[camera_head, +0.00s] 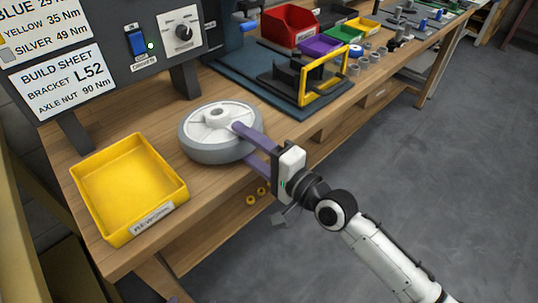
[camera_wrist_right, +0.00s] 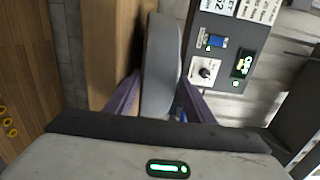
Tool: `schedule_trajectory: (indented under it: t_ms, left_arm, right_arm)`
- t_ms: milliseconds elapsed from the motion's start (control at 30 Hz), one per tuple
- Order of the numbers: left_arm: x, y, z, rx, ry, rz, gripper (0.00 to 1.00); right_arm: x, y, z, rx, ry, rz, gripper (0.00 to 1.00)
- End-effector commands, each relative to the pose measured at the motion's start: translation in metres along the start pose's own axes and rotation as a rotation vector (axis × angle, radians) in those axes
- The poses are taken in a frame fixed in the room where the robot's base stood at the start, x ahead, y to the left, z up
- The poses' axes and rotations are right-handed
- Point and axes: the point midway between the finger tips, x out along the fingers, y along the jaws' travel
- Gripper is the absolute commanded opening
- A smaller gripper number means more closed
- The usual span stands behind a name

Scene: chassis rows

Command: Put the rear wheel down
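The rear wheel (camera_head: 196,151) has a grey tyre and a white hub. It is roughly flat above the wooden bench, near its front edge, right of the yellow tray. My right gripper (camera_head: 250,147) has its purple fingers on the wheel's near rim, one above and one below. In the right wrist view the wheel (camera_wrist_right: 161,70) shows edge-on between the fingers (camera_wrist_right: 158,95), with a dark gap between it and the bench, so it looks held clear of the wood. Its far side is hidden there. My left gripper is not in view.
A yellow tray (camera_head: 125,185) stands empty at the bench's left front. A control panel and build sheet (camera_head: 64,86) stand behind. Bare wood (camera_head: 90,146) surrounds the tray.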

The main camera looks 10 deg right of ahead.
Motion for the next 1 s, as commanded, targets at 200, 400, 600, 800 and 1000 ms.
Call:
schedule_trajectory:
  t_ms: [200,400,600,800,1000]
  left_arm:
    - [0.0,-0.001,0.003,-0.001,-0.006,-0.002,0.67]
    - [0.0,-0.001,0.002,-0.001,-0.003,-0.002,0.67]
    - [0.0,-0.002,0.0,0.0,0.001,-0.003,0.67]
    - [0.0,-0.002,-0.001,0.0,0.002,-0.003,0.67]
    - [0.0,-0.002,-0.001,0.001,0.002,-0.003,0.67]
  right_arm:
    - [-0.052,-0.003,-0.001,-0.003,0.001,-0.008,0.47]
    - [-0.082,-0.004,-0.001,-0.003,0.002,-0.012,0.47]
    - [-0.092,-0.006,0.0,-0.002,0.001,-0.014,0.47]
    - [-0.093,-0.006,0.0,-0.002,0.001,-0.015,0.47]
    - [-0.092,-0.006,-0.001,-0.002,0.001,-0.016,0.78]
